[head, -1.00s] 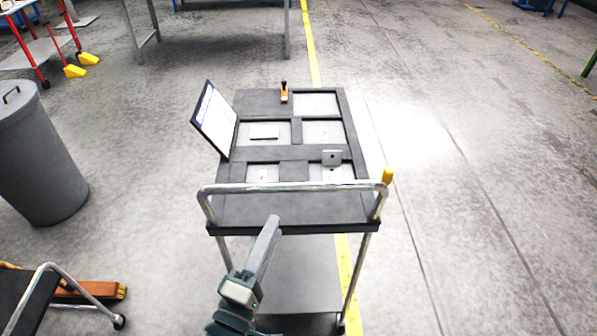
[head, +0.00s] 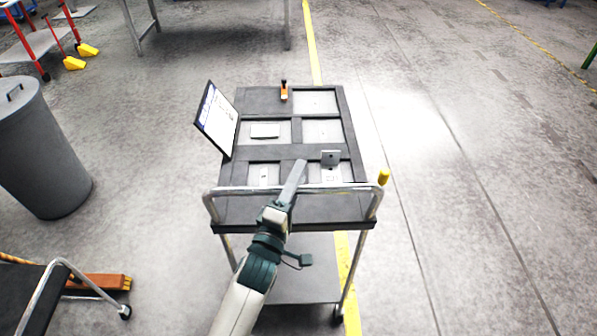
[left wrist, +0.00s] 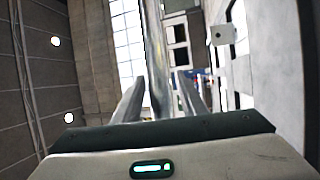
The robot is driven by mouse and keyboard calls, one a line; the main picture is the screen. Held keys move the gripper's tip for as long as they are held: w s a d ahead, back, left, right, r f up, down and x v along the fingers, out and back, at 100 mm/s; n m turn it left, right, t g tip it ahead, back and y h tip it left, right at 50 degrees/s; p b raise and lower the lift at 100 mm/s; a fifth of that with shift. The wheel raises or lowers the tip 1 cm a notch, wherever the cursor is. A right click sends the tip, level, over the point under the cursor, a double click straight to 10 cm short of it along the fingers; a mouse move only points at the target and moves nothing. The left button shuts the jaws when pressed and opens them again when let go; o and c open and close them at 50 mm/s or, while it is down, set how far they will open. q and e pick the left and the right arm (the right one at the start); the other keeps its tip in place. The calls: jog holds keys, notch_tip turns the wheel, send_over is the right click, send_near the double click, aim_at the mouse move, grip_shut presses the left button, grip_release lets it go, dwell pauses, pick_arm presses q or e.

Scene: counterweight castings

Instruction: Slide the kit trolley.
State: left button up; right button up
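The kit trolley (head: 235,208) stands in front of me, with a dark compartmented top, a lower shelf (head: 300,270) and a chrome push handle (head: 235,191) along its near side. My left gripper (head: 293,178) is at the middle of the handle, its fingers reaching over the bar in the head view. In the left wrist view the handle bar (left wrist: 156,60) runs between the two spread fingers of my left gripper (left wrist: 160,98), with gaps showing on both sides. Contact cannot be made out. My right gripper is in neither view.
The trolley carries a tilted white board (head: 217,121), a metal bracket (head: 330,157) and a small orange-and-black item (head: 284,92). A grey bin (head: 40,150) stands at left; another dark cart (head: 25,295) is at lower left. The floor to the right is clear.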

pick_arm(q)
jog(key=shift+w+d+r, duration=0.1)
jog(key=shift+w, duration=0.2)
grip_shut()
jog(key=shift+w, duration=0.15)
